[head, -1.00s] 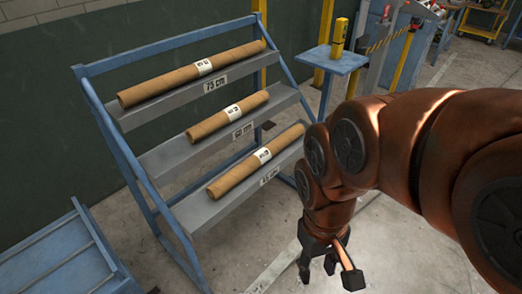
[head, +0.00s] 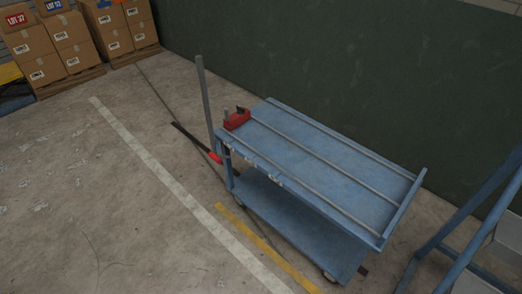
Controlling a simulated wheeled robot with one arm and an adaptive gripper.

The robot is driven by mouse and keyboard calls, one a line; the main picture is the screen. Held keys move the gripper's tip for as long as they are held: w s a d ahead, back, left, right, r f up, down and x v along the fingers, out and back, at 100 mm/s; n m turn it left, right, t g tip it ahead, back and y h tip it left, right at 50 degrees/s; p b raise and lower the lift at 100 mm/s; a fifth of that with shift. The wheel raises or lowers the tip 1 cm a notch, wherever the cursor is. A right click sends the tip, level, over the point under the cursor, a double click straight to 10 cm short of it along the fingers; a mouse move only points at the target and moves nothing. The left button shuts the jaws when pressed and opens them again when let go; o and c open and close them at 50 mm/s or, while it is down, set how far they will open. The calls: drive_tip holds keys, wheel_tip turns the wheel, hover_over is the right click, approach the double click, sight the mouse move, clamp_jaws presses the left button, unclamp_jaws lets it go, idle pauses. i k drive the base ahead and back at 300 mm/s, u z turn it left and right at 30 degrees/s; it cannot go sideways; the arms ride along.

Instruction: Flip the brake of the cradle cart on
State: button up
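The cradle cart (head: 330,165) is a blue two-level cart with thin rails along its top, standing near the dark green wall. A grey upright post (head: 204,95) rises at its left end. A dark bar with a red end (head: 214,157) slants down beside that post, the red end close to the cart's frame. A red block with dark parts on top (head: 237,119) sits at the top's left corner. I cannot tell from this view which red part is the brake or how it is set. My gripper is out of view.
A blue rack frame (head: 455,235) stands close to the right of the cart. Stacked cardboard boxes (head: 75,40) stand on pallets at the back left. The concrete floor left of the cart is open, with a white line (head: 170,180) and a short yellow line (head: 265,248).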

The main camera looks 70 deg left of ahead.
sight(218, 159)
drive_tip(key=u, duration=3.55)
drive_tip(key=i, duration=0.9)
drive_tip(key=u, duration=0.45)
